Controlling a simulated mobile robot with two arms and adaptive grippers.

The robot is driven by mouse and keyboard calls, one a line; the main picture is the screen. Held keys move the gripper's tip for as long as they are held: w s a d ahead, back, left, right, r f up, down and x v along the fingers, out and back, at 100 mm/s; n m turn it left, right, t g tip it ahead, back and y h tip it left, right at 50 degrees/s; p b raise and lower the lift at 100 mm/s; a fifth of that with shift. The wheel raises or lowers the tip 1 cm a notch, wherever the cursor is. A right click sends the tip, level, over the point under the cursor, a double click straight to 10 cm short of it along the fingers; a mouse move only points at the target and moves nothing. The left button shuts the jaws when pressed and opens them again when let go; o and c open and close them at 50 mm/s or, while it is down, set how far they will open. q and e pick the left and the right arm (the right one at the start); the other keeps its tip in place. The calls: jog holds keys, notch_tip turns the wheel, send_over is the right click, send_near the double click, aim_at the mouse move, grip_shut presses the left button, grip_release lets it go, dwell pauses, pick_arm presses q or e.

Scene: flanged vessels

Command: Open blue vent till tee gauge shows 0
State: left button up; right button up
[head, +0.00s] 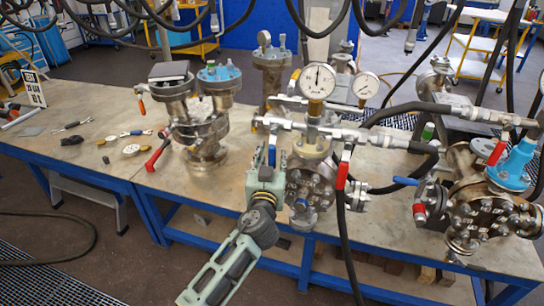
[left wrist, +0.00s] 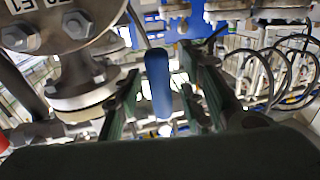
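The blue vent handle (left wrist: 158,82) hangs upright between the two fingers of my left gripper (left wrist: 160,105) in the left wrist view. Gaps show on both sides of it, so the gripper is open around the handle. In the head view my left gripper (head: 269,162) is at the left side of the middle flanged vessel (head: 311,184), with the blue handle (head: 271,155) between its fingers. A large round gauge (head: 317,81) stands upright on the pipe tee above that vessel; its reading is too small to tell. My right gripper is not in view.
A second gauge (head: 365,86) sits to the right. A red-handled valve (head: 342,175) and black hoses are close right of the gripper. Another vessel (head: 203,130) stands left and one (head: 486,210) right. Small tools (head: 131,149) lie on the bench (head: 90,110) at left.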

pick_arm(q)
jog(key=shift+c, duration=0.3)
jog(key=shift+w, duration=0.1)
grip_shut()
